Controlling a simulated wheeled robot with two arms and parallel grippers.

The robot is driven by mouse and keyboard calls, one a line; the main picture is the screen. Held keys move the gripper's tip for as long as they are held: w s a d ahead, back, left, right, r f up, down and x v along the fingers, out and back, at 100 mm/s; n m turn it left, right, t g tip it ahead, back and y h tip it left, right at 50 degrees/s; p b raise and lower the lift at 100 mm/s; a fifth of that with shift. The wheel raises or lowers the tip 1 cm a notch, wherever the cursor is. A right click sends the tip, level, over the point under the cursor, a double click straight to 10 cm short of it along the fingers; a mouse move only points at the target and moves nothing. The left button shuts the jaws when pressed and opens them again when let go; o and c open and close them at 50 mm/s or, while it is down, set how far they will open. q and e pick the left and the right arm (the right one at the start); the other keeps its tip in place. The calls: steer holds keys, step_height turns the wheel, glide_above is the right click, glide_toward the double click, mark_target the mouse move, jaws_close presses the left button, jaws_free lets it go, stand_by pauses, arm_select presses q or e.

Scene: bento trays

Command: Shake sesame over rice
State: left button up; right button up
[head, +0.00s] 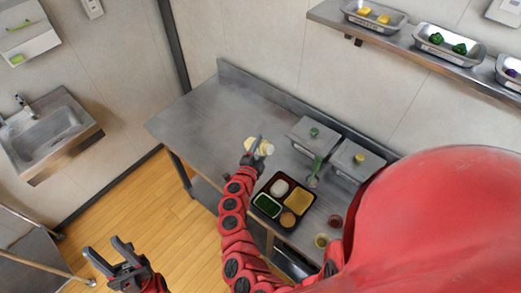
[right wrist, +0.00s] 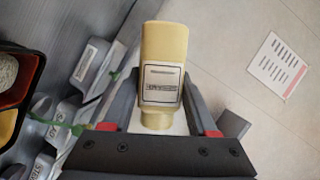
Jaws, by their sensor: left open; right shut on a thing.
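A pale yellow bottle with a white label (head: 266,148) is held in my right gripper (head: 255,150) above the steel counter. In the right wrist view the bottle (right wrist: 163,50) sits between the fingers, its narrower end down near the palm. The black bento tray (head: 283,202) lies on the counter to the lower right of the bottle, not under it. White rice (head: 279,187) is in its upper compartment, and part of it shows at the left edge of the right wrist view (right wrist: 6,72). My left gripper (head: 118,264) is open and empty over the floor.
Two lidded steel containers (head: 312,136) stand behind the tray, with a green-handled utensil (head: 316,168) near them. Small red (head: 335,221) and yellow (head: 321,240) cups sit right of the tray. A shelf with food pans (head: 450,44) is above. The counter's left part is clear.

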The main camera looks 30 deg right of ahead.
mark_target(267, 152)
steer(key=shift+s+f+m+t+b, duration=0.2)
steer(key=shift+m+b, duration=0.3)
steer(key=shift+b, duration=0.7)
steer(key=shift+w+f+m+t+b, duration=0.1)
steer(key=shift+m+t+b, duration=0.3)
steer(key=shift+b, duration=0.8)
steer(key=s+m+b, duration=0.1)
steer(key=b, duration=0.2)
steer(key=m+h+b, duration=0.1)
steer(key=m+b, duration=0.1)
steer(key=b, duration=0.1)
steer(key=s+d+m+t+b, duration=0.1)
steer(key=b, duration=0.2)
steer(key=shift+s+r, duration=0.3)
steer(key=shift+r, duration=0.1)
steer(key=s+d+f+m+h+b, duration=0.1)
steer(key=s+f+m+h+b, duration=0.3)
steer(key=m+b, duration=0.8)
steer(key=shift+d+f+g+h+b, duration=0.2)
steer(key=shift+d+g+h+b, duration=0.35)
steer(key=shift+b, duration=6.55)
steer(key=shift+a, duration=0.2)
